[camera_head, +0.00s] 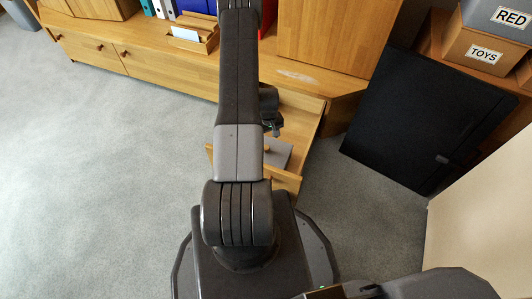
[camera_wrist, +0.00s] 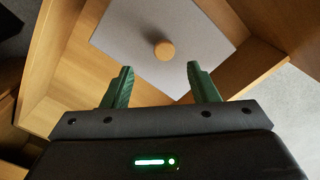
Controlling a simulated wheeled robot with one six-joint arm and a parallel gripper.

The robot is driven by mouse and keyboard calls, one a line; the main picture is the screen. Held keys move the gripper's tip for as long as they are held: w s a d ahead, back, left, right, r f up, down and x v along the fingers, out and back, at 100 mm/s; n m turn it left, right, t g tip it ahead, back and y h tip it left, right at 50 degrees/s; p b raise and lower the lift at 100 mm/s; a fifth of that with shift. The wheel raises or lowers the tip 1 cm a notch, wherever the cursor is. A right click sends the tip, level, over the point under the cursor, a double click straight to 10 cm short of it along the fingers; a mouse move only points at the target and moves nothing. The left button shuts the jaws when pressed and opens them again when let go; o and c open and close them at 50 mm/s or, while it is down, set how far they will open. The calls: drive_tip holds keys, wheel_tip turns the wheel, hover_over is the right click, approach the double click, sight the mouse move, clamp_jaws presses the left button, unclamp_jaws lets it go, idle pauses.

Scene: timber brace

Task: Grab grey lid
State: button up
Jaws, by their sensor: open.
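The grey lid (camera_wrist: 135,38) is a flat grey panel with a round wooden knob (camera_wrist: 164,50) at its middle. It lies inside an open wooden drawer (camera_wrist: 65,75). In the wrist view the knob is ahead of my open gripper (camera_wrist: 160,84), in line with the gap between its two green fingers. Nothing is between the fingers. In the head view part of the lid (camera_head: 278,153) shows to the right of my arm, and the rest is hidden behind the arm. My gripper (camera_head: 274,130) is partly hidden there, above the drawer.
The drawer stands out from a long wooden cabinet (camera_head: 160,62). A black panel (camera_head: 420,115) leans to the right. Boxes marked TOYS (camera_head: 483,55) and RED (camera_head: 505,18) are at the top right. The grey carpet (camera_head: 110,160) on the left is clear.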

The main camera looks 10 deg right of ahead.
sight(277, 152)
drive_tip(key=f, duration=0.2)
drive_tip(key=f+b, duration=0.1)
drive_tip(key=f, duration=0.2)
drive_tip(key=f+b, duration=0.1)
drive_tip(key=f, duration=0.1)
drive_tip(key=shift+w+a+f, duration=0.1)
drive_tip(key=shift+a+f, duration=0.2)
drive_tip(key=shift+a, duration=0.05)
drive_tip(key=shift+c, duration=0.2)
drive_tip(key=shift+r, duration=0.1)
clamp_jaws()
